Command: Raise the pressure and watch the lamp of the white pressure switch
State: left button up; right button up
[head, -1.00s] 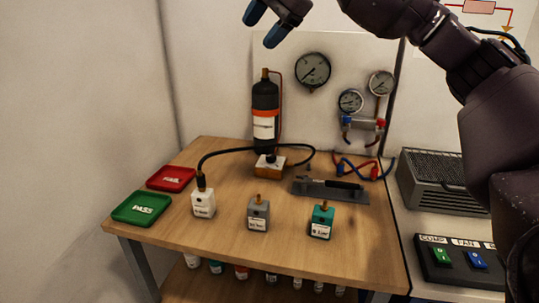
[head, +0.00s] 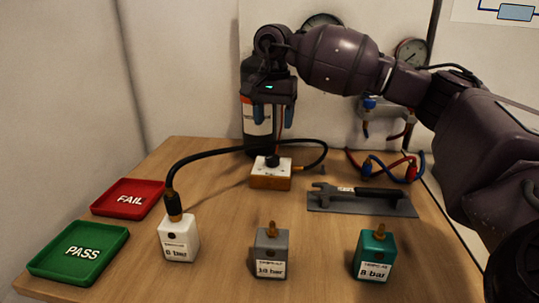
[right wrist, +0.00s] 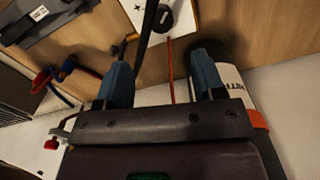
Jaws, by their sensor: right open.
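The white pressure switch (head: 179,240), labelled 6 bar, stands upright at the front left of the table. A black hose (head: 222,152) is fitted to its top; no lit lamp shows on it. The hose runs to a small box (head: 270,181) with a white top and a black knob (head: 272,160). My right gripper (head: 268,122) is open and empty above this box, in front of the black bottle (head: 257,120). In the right wrist view, the knob (right wrist: 163,17) lies beyond the open fingers (right wrist: 162,80). The large gauge (head: 322,20) is mostly hidden by my right arm. My left gripper is out of view.
A grey switch (head: 271,262) and a teal switch (head: 375,262) stand along the front. Green PASS (head: 58,270) and red FAIL (head: 108,203) trays lie at left. A wrench lies on a grey tray (head: 390,208) at right. Red and blue hoses lie behind it.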

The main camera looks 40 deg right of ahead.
aim_at(273, 156)
notch_tip(273, 156, down, 9)
jog(key=shift+w+r+b, duration=0.1)
jog(key=shift+b, duration=0.8)
jog(key=shift+f, duration=0.4)
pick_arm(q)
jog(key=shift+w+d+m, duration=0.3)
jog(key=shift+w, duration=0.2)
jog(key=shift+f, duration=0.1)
pick_arm(e)
jog(key=shift+c, duration=0.3)
jog(key=c, duration=0.9)
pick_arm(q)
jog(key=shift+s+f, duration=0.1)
pick_arm(e)
jog(key=shift+o, duration=0.2)
